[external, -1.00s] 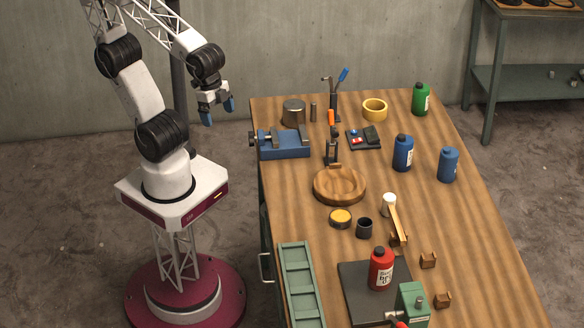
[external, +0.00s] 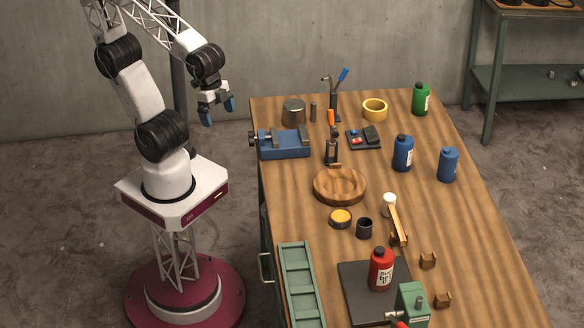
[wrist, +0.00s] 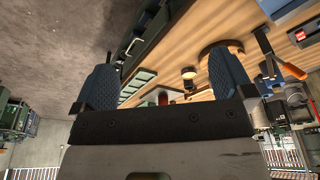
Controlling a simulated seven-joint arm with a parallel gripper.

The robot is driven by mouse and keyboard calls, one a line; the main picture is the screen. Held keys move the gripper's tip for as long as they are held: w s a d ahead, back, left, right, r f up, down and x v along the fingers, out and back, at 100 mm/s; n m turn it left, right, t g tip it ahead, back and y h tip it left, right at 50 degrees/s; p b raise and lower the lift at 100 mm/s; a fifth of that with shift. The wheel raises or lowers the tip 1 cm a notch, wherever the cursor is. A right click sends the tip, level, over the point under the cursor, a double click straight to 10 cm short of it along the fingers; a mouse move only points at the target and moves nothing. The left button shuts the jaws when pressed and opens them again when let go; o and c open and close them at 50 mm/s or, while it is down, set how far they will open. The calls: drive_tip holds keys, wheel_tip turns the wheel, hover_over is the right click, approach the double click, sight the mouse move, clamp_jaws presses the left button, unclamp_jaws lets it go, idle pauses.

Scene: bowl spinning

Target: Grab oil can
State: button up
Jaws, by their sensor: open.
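I cannot tell for sure which thing is the oil can. Can-like bottles on the wooden table in the external view are a red one (external: 381,270) on a dark plate, two blue ones (external: 403,153) (external: 448,165) at the right, and a green one (external: 420,100) at the far right corner. All stand upright. My gripper (external: 217,110) hangs in the air left of the table, apart from all of them. Its two blue fingers are open and empty; they also frame the wrist view (wrist: 161,62).
A wooden bowl (external: 340,198) sits mid-table. A green tray (external: 300,285) and a green machine (external: 413,305) are at the front. The table's right strip is mostly clear.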

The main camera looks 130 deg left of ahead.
drive_tip(key=shift+w, duration=0.1)
drive_tip(key=n+g+y, duration=0.3)
drive_tip(key=n+y, duration=0.8)
drive_tip(key=n, duration=0.4)
hover_over(447, 158)
drive_tip(key=s+d, duration=1.2)
drive_tip(key=d, duration=0.1)
wheel_tip(447, 158, down, 5)
drive_tip(key=w+a+f+n+y, duration=0.1)
drive_tip(key=w+a+f, duration=0.2)
drive_tip(key=w, duration=0.1)
drive_tip(key=w+a+f+n, duration=0.1)
drive_tip(key=w+a+f, duration=0.1)
drive_tip(key=w, duration=0.1)
drive_tip(key=w+a+f+n+y, duration=0.1)
drive_tip(key=w+a+f, duration=0.2)
drive_tip(key=w, duration=0.1)
drive_tip(key=shift+w+a+f+y, duration=0.3)
drive_tip(key=shift+w, duration=0.05)
drive_tip(key=shift+w+a+f, duration=0.15)
drive_tip(key=shift+w+a, duration=0.05)
drive_tip(key=shift+w, duration=0.05)
drive_tip(key=shift+x, duration=1.3)
drive_tip(key=shift+a, duration=0.1)
